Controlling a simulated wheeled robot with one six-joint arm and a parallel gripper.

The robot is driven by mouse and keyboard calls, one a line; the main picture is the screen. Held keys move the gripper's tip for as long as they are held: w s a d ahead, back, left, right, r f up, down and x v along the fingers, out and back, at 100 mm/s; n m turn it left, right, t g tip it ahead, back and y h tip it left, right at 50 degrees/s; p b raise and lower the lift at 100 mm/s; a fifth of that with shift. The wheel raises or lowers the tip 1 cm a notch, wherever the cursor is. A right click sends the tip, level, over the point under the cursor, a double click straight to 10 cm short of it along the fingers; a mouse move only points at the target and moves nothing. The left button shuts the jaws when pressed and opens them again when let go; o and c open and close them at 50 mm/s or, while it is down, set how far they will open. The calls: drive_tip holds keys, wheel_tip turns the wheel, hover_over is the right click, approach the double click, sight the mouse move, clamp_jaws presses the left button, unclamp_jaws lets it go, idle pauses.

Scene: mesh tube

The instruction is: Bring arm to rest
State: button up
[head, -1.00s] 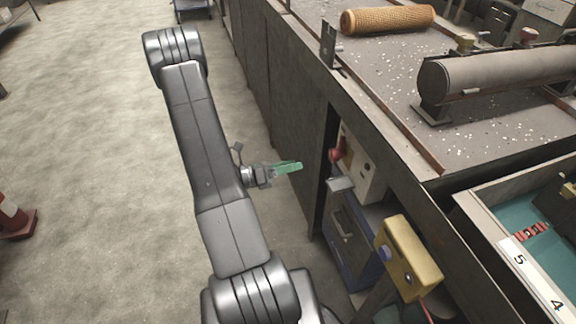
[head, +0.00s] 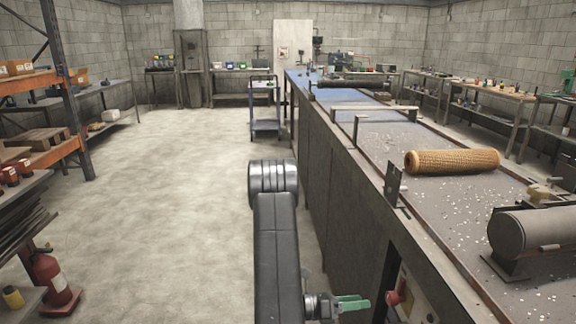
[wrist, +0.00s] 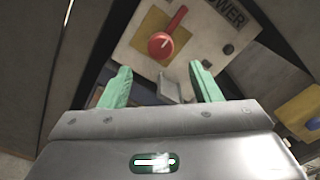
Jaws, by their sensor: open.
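My arm (head: 277,250) stands at the bottom middle of the head view, beside the long workbench. My gripper (head: 352,304) sticks out to the right from it, with green fingers near the bench's side. In the wrist view my gripper (wrist: 160,84) is open, its two green fingers apart with nothing between them. Beyond the fingers is a pale panel marked POWER (wrist: 205,35) with a red-knobbed lever (wrist: 162,45) on a yellow plate. The red knob also shows at the lower edge of the head view (head: 393,298), right of my fingertips and apart from them.
The workbench (head: 345,215) runs along the right, carrying a tan mesh tube (head: 452,161) and a grey roller (head: 535,240). A shelf rack (head: 62,115) and a fire extinguisher (head: 50,275) stand at left. The floor (head: 170,200) between is clear. A blue cart (head: 266,125) stands farther back.

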sight(388, 299)
drive_tip(key=shift+w+d, duration=0.2)
drive_tip(key=shift+d, duration=2.3)
drive_tip(key=shift+w+d, duration=0.15)
drive_tip(key=shift+d, duration=2.35)
drive_tip(key=shift+a, duration=0.1)
drive_tip(key=a, duration=1.3)
drive_tip(key=d, duration=1.3)
drive_tip(key=shift+d, duration=0.15)
drive_tip(key=shift+d+f+m+b, duration=0.1)
drive_tip(key=shift+f+m+b, duration=0.15)
drive_tip(key=shift+b, duration=0.3)
drive_tip(key=m+b, duration=0.4)
drive_tip(key=m, duration=0.2)
drive_tip(key=shift+r, duration=0.1)
drive_tip(key=m+b, duration=0.3)
drive_tip(key=m, duration=0.3)
drive_tip(key=shift+r, duration=0.15)
drive_tip(key=shift+r, duration=0.1)
